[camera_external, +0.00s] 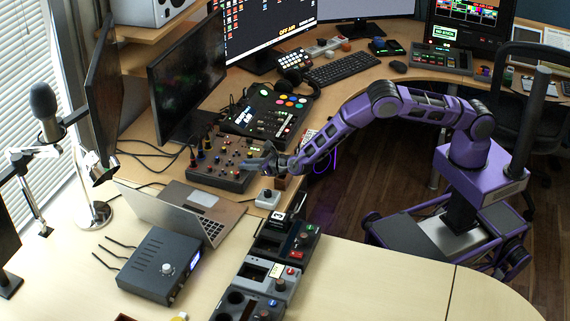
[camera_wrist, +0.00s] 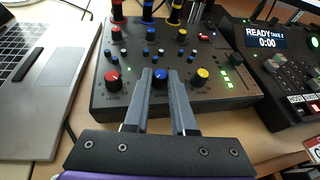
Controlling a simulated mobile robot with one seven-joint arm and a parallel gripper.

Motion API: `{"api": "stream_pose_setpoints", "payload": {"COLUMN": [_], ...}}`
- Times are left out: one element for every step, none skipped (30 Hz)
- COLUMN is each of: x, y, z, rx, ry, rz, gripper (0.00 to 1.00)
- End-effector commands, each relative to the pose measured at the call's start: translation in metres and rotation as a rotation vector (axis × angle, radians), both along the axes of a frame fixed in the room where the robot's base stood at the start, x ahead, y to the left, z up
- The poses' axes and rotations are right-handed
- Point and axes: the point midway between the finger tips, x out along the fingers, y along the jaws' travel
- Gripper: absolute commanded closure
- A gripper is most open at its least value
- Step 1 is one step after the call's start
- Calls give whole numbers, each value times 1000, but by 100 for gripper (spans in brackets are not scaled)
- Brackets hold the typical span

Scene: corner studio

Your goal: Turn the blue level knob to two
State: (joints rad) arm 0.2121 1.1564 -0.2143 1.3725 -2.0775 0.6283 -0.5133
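The blue level knob (camera_wrist: 160,74) is the middle one of a front row on a dark mixer panel (camera_wrist: 222,102), which also shows in the external view (camera_external: 212,176). A red knob (camera_wrist: 112,77) is to its left and a yellow knob (camera_wrist: 203,73) to its right. My gripper (camera_wrist: 160,78) has one grey finger on each side of the blue knob, with the tips level with it. The fingers are apart, but I cannot tell whether they touch the knob. The knob's pointer and scale are too small to read. In the external view my gripper (camera_external: 258,164) is at the mixer's right edge.
A laptop (camera_wrist: 32,78) lies left of the mixer. A dark console with a READY display (camera_wrist: 266,39) stands on the right. Upright coloured controls (camera_wrist: 148,8) rise behind the front knobs. A small box with a knob (camera_external: 267,199) sits on the desk near my gripper.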

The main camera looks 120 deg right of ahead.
Motion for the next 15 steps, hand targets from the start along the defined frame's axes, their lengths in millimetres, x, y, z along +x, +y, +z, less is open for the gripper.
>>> {"api": "stream_pose_setpoints", "payload": {"x": [0, 0, 0, 0, 0, 0, 0, 0, 0, 0, 0, 0, 1, 1, 1], "y": [0, 0, 0, 0, 0, 0, 0, 0, 0, 0, 0, 0, 1, 1, 1], "z": [0, 0, 0, 0, 0, 0, 0, 0, 0, 0, 0, 0, 0, 0, 0], "rx": [0, 0, 0, 0, 0, 0, 0, 0, 0, 0, 0, 0, 0, -1, -1], "ry": [0, 0, 0, 0, 0, 0, 0, 0, 0, 0, 0, -1, -1, -1, -2], "rz": [0, 0, 0, 0, 0, 0, 0, -1, -1, -3, -4, -9, -13, -17, -26], "gripper": [100, 100, 100, 100, 100, 100, 100, 100, 100, 100, 100, 100, 100, 100, 100]}}
